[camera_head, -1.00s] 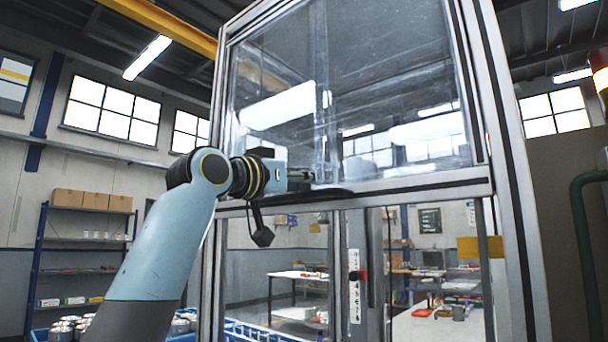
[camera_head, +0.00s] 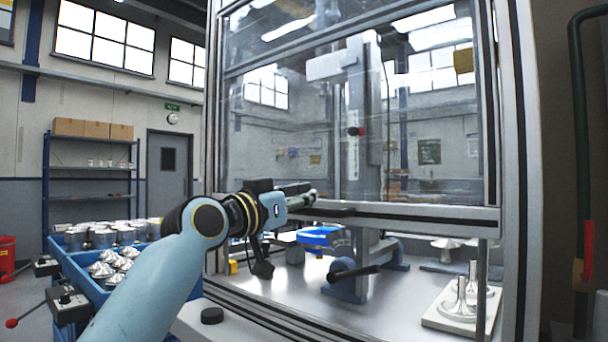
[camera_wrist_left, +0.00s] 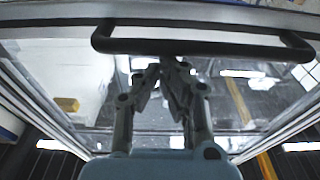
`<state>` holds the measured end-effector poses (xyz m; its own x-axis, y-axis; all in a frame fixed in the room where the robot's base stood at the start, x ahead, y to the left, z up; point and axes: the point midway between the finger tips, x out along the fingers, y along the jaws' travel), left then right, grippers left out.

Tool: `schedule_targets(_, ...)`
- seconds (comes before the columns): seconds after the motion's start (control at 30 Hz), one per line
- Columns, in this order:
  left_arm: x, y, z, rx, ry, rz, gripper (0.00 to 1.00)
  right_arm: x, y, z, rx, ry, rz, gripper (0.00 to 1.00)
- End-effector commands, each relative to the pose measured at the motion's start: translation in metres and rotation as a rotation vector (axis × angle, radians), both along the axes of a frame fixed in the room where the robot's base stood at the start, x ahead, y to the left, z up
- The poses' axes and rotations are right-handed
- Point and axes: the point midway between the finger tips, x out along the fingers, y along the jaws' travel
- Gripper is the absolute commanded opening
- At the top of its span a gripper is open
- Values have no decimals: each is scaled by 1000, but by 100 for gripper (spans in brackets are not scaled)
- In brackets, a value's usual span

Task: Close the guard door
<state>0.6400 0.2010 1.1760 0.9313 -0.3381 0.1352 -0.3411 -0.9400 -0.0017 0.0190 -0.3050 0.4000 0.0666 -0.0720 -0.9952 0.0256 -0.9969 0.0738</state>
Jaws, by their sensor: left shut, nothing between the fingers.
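The guard door (camera_head: 420,214) is a clear panel in an aluminium frame that slides vertically on the machine. Its bottom bar stands above the machine's table, leaving an open gap underneath. A black handle (camera_head: 335,211) runs along the front of that bar; in the wrist view the handle (camera_wrist_left: 210,37) spans the top. My left gripper (camera_head: 312,195) is shut and empty, right at the door just above the handle. In the wrist view its closed fingertips (camera_wrist_left: 172,62) lie against or very near the handle's middle; I cannot tell whether they touch. My right gripper is out of view.
Inside the machine are a blue clamp fixture (camera_head: 320,237), a black lever and a white plate (camera_head: 462,312) with metal parts. A blue crate (camera_head: 75,268) of machined parts stands at left. A black puck (camera_head: 212,315) sits on the front ledge.

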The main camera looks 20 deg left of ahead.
Motion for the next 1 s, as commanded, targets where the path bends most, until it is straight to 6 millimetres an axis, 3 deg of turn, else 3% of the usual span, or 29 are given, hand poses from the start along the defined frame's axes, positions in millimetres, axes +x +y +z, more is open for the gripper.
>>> schedule_targets(0.03,1,0,-36,0,14,-1,0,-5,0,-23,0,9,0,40)
schedule_targets(0.1,1,0,-60,-1,13,-1,0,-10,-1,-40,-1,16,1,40)
schedule_targets(0.4,1,0,-147,0,11,-1,0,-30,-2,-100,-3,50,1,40)
schedule_targets(0.53,1,0,-170,0,8,-1,0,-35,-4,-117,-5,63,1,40)
schedule_targets(0.7,1,0,-187,1,5,0,0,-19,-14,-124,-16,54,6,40)
schedule_targets(1.0,0,0,-193,1,3,-1,0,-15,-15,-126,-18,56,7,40)
